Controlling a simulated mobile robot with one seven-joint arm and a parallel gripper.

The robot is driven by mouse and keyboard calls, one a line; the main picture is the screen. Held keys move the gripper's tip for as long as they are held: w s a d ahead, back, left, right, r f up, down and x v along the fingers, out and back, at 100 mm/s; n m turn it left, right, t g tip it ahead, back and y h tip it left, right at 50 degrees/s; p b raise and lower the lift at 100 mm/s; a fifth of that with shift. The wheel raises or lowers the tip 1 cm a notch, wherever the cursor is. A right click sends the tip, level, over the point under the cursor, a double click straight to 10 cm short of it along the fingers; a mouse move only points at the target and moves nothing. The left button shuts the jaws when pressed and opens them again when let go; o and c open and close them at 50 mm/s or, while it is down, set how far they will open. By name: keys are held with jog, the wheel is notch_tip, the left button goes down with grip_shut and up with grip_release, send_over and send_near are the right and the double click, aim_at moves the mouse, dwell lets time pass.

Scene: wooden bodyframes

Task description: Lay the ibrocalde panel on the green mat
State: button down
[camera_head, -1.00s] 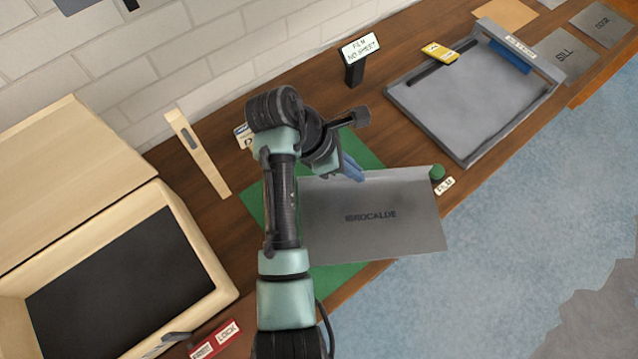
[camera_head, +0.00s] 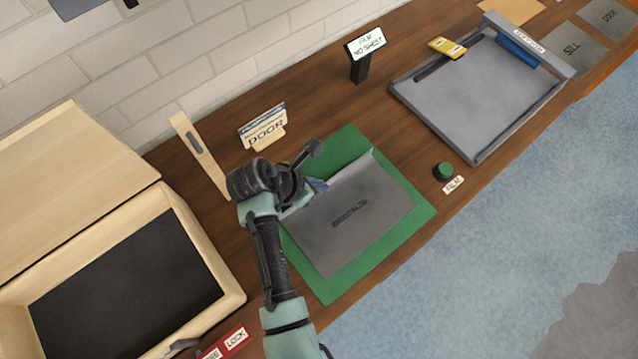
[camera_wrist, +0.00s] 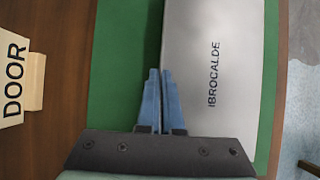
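The grey ibrocalde panel (camera_head: 340,240) is over the green mat (camera_head: 348,140), within its outline, with green showing along several sides. I cannot tell whether its whole underside touches the mat. My gripper (camera_head: 318,186) is at the panel's back edge. In the wrist view the blue fingers of my gripper (camera_wrist: 160,75) are close together on the left edge of the panel (camera_wrist: 212,60), with the word IBROCALDE readable. The mat (camera_wrist: 120,60) shows to the left of that edge and as a strip on the right.
A DOOR sign (camera_head: 263,130) and a wooden upright (camera_head: 200,155) stand behind the mat. A wooden box with a dark inside (camera_head: 125,285) is at left. A green button (camera_head: 443,171) and a grey tray-like frame (camera_head: 475,155) are at right. The table's front edge is close to the mat.

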jog(key=shift+w+f, duration=0.1)
jog(key=shift+f, duration=0.15)
jog(key=shift+f, duration=0.1)
jog(key=c, duration=1.1)
grip_release()
jog(key=p+v, duration=0.1)
jog(key=v, duration=1.1)
